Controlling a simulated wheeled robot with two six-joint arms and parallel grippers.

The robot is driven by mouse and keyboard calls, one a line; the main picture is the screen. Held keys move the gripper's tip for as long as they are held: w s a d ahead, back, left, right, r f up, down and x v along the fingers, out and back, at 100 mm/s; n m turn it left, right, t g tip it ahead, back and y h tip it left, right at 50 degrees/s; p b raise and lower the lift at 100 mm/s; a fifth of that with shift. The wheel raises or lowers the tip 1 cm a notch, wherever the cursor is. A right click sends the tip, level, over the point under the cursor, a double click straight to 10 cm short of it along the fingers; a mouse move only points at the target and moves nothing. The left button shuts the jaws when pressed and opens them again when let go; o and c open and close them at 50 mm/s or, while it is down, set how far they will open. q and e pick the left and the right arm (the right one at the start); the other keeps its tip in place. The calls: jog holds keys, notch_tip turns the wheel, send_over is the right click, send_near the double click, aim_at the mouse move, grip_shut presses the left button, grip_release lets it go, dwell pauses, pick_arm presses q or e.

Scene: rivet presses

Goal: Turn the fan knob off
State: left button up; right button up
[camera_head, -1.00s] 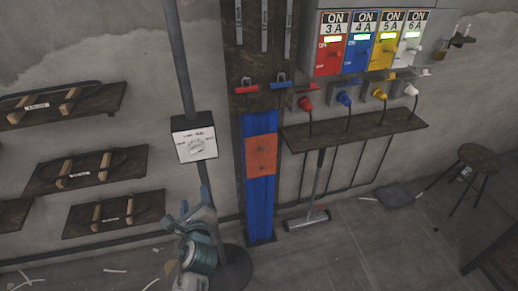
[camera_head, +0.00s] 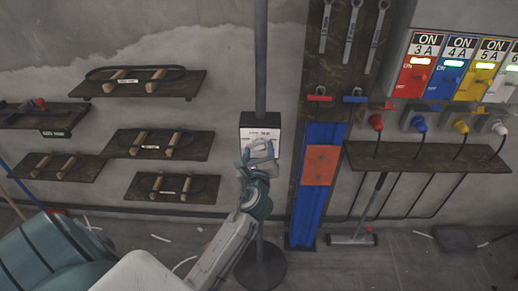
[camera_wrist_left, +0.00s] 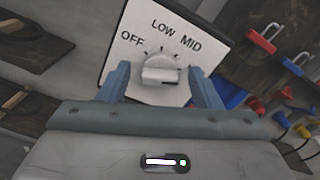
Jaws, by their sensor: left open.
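The fan control box (camera_head: 272,121) is a white-faced box with a dark rim on a grey pole. In the left wrist view its face (camera_wrist_left: 205,28) shows OFF, LOW and MID around a light knob (camera_wrist_left: 160,76). Which mark the knob points to is unclear. My left gripper (camera_head: 257,151) is in front of the box and hides much of its face. In the left wrist view my left gripper (camera_wrist_left: 159,78) is open, one finger on each side of the knob, with gaps between. Contact is not visible. My right gripper is not in view.
Wooden shelves (camera_head: 158,145) with handled tools hang left of the pole. A blue panel with an orange patch (camera_head: 321,166) stands to the right. Coloured switch boxes (camera_head: 455,68) and plugs (camera_head: 420,124) are further right. The pole's round dark base (camera_head: 262,270) is on the floor.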

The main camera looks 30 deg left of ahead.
pick_arm(q)
jog(key=shift+w+a, duration=0.1)
jog(key=shift+w, duration=0.1)
jog(key=shift+c, duration=0.2)
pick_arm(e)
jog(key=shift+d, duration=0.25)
pick_arm(q)
jog(key=c, duration=1)
jog(key=shift+o, duration=0.3)
